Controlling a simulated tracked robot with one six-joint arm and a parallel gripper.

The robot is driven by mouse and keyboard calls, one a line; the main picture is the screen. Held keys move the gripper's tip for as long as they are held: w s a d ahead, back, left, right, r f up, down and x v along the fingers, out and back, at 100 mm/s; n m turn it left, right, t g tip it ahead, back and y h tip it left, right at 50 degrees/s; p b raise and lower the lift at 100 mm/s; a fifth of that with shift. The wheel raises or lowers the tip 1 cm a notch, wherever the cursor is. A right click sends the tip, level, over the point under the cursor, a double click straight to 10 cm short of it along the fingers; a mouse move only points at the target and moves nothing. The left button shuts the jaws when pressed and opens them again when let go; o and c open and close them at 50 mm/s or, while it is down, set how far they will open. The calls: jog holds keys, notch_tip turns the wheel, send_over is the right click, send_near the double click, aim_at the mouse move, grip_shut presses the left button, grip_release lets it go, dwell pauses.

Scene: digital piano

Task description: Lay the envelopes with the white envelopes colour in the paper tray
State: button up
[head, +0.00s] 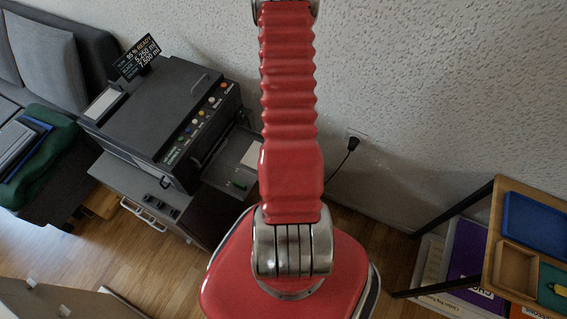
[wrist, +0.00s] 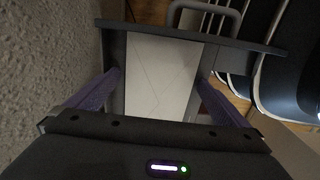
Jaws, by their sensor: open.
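In the wrist view a flat white envelope (wrist: 160,75), with faint fold lines, lies on a grey tray-like surface (wrist: 200,112). My gripper (wrist: 160,77) is open above it, one purple finger toward each long side. I cannot tell whether the fingers touch it, and its near end is hidden by my gripper body. In the head view a pale flat piece (head: 250,156) shows on the grey shelf at the right side of the printer, partly hidden by my red arm. My gripper is out of the head view.
The dark printer (head: 160,110) stands on a grey cabinet (head: 140,190) by the wall. A grey sofa (head: 50,65) is at the left. A wooden-framed table (head: 488,245) with a blue tray (head: 537,222) and a brown tray (head: 514,266) is at the right. Wall (wrist: 45,60) is close at left in the wrist view.

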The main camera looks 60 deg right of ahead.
jog(key=shift+c, duration=0.3)
jog(key=c, duration=0.9)
jog(key=shift+w+d, duration=0.15)
jog(key=shift+d, duration=1.1)
jog(key=shift+c, duration=0.2)
jog(key=o, duration=1)
jog(key=shift+d+r, duration=0.1)
jog(key=shift+w+d+r, duration=0.1)
jog(key=shift+r, duration=0.65)
notch_tip(320, 180, up, 12)
jog(key=a, duration=0.1)
jog(key=shift+s, duration=0.25)
